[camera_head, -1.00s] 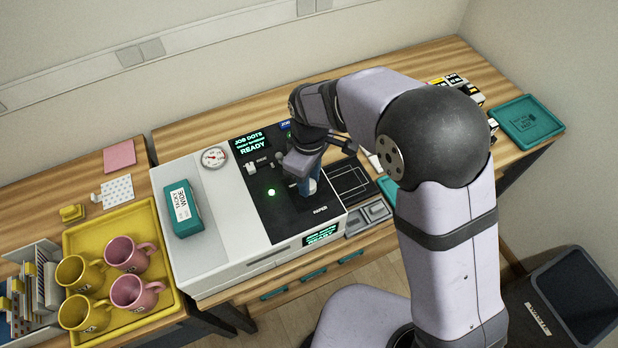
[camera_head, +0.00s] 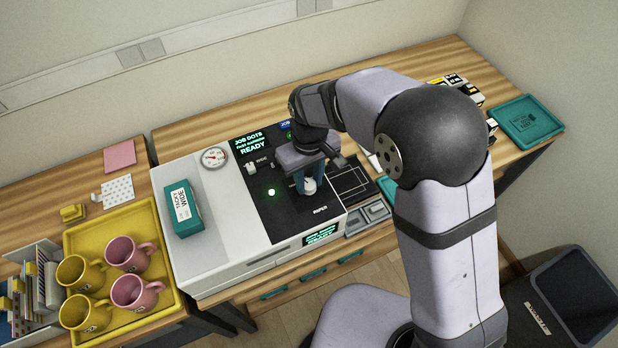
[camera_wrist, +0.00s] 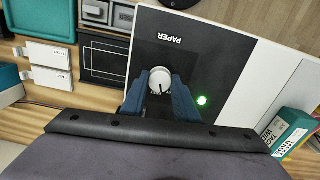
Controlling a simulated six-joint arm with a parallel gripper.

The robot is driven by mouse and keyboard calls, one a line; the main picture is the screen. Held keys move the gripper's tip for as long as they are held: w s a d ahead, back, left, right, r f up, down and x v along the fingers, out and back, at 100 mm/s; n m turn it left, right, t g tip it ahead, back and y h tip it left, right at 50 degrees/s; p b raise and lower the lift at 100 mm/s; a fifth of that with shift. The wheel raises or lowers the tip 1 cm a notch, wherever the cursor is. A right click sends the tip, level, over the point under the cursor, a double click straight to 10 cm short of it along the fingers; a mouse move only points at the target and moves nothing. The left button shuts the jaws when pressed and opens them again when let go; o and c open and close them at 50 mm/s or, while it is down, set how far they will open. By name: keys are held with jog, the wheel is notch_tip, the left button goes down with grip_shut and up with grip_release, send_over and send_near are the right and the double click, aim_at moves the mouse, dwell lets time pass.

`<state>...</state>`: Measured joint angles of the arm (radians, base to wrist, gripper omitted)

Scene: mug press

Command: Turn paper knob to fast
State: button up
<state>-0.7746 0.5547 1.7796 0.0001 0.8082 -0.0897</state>
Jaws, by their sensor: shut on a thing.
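The paper knob (camera_wrist: 159,82) is a round white dial with a dark pointer line, on the black panel of the press (camera_head: 261,208). In the wrist view the word PAPER is printed on the panel beside it. The knob also shows in the head view (camera_head: 309,186) below my gripper. My gripper (camera_wrist: 160,90) points down at the panel, with its two blue fingers on either side of the knob and shut on it. The lettering around the knob is mostly hidden by the fingers, so I cannot read its setting.
A green light (camera_head: 271,192) glows on the panel, and a display (camera_head: 250,143) reads READY. A teal box (camera_head: 183,208) lies on the white left part of the press. A yellow tray (camera_head: 177,303) with several mugs stands at left. Grey bins (camera_head: 368,217) sit just right of the press.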

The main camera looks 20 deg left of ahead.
aim_at(310, 183)
jog(key=shift+m, duration=2)
jog(key=o, duration=1.1)
jog(key=shift+c, duration=0.2)
jog(key=shift+r+b, duration=1.05)
jog(key=shift+r, duration=2.65)
